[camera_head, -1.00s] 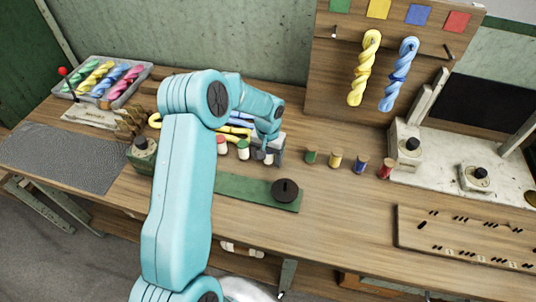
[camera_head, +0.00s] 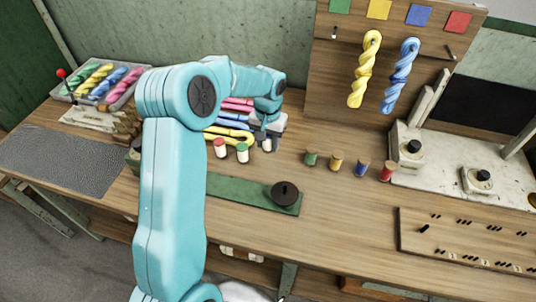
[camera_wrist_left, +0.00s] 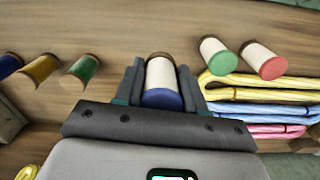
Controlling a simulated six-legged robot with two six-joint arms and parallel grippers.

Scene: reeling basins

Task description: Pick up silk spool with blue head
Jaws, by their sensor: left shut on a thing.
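The silk spool with the blue head (camera_wrist_left: 160,85) is pale with a dark rim, and sits between the two fingers of my left gripper (camera_wrist_left: 160,88) in the left wrist view. My left gripper is shut on it; the fingers press its sides. In the head view the left gripper (camera_head: 267,138) shows at the table's back middle, with the spool's pale body (camera_head: 267,146) below it; its blue head is hidden there. My right gripper is not in view.
A red-headed spool (camera_head: 220,148) and green-headed spool (camera_head: 242,152) stand left of my gripper. Folded skeins (camera_head: 232,132) lie behind them. Several small coloured spools (camera_head: 336,163) stand right. A green strip (camera_head: 235,190) with a black disc (camera_head: 285,193) lies in front.

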